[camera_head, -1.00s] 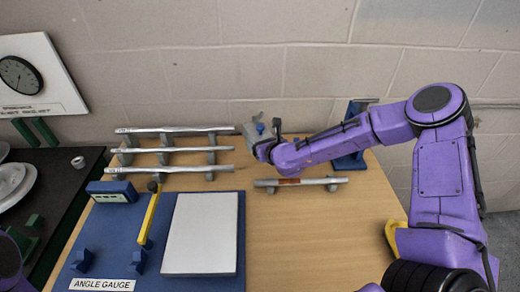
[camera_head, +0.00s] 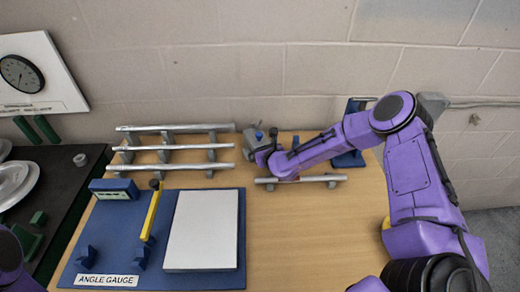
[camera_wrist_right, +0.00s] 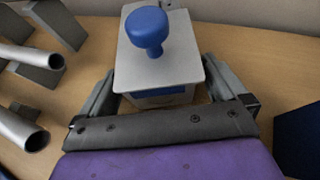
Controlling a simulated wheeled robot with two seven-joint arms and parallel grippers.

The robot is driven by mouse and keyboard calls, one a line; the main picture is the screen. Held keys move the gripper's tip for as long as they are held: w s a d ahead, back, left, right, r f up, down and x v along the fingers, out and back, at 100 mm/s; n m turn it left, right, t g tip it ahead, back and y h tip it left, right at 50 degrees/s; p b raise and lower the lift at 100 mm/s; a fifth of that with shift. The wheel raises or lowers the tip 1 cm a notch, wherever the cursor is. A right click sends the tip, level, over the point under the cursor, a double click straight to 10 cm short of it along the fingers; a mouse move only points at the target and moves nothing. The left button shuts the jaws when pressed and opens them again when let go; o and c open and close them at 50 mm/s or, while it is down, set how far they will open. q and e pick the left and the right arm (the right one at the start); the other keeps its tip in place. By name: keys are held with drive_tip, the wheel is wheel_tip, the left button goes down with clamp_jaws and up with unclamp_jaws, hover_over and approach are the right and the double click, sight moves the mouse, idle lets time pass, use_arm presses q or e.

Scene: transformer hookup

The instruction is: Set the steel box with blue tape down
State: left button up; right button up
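The steel box (camera_head: 250,138) is light grey with a blue knob on its lid. It is at the back of the wooden table, right of the rail rack. In the right wrist view the box (camera_wrist_right: 158,65) shows its knob and a strip of blue tape on the near side. My right gripper (camera_wrist_right: 160,66) has one finger on each side of the box and appears shut on it. The box's underside is hidden, so I cannot tell whether it touches the table. My left gripper is not in view; only a bit of purple arm shows at the lower left edge.
A rack of steel rods (camera_head: 175,170) stands left of the box. A short rod on supports (camera_head: 325,178) lies just in front, partly behind my right arm. A blue stand (camera_head: 350,158) is to the right. The blue angle gauge board (camera_head: 110,262) fills the front left. The middle right table is clear.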

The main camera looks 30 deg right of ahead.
drive_tip(key=shift+r, duration=0.15)
drive_tip(key=v, duration=1.2)
drive_tip(key=shift+a+b, duration=0.1)
drive_tip(key=shift+b, duration=0.2)
